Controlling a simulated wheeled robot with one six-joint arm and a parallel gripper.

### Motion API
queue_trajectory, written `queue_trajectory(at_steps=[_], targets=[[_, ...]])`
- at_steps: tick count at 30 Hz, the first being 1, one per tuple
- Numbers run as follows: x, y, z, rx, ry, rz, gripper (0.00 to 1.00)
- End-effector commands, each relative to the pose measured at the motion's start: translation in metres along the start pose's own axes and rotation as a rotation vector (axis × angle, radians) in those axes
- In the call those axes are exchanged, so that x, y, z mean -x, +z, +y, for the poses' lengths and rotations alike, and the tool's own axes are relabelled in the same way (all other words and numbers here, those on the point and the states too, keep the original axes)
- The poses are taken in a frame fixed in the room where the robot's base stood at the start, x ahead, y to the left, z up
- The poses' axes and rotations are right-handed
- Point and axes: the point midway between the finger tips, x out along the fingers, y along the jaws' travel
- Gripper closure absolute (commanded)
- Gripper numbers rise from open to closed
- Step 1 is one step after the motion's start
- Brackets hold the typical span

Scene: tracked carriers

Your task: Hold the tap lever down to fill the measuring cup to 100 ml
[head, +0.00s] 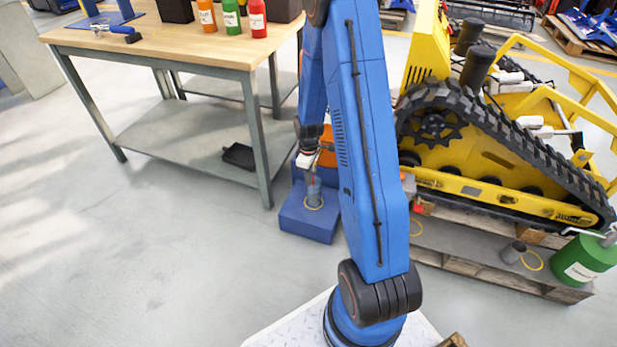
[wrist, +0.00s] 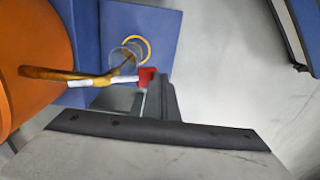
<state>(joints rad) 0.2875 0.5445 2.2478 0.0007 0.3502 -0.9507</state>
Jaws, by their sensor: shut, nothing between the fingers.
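The clear measuring cup (wrist: 121,56) stands on the blue stand (wrist: 168,28), by a yellow ring, under the tap (wrist: 90,78). In the head view the cup (head: 314,192) is small, and I cannot read its marks or level. The tap, brass and white, comes out of the orange container (wrist: 35,55). Its red lever (wrist: 147,74) shows at my fingertips. My gripper (wrist: 162,88) is shut with nothing between its fingers. Its tips overlap the lever in the picture; I cannot tell whether they press it.
A workbench (head: 180,48) with several bottles stands at the left. A yellow tracked machine (head: 490,150) rests on a pallet at the right. The floor at the left front is clear.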

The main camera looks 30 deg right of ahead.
Motion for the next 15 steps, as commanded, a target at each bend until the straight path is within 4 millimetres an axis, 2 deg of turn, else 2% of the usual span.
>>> queue_trajectory(at_steps=[15], targets=[[0.014,-0.001,0.001,0.000,0.002,0.002,1.00]])
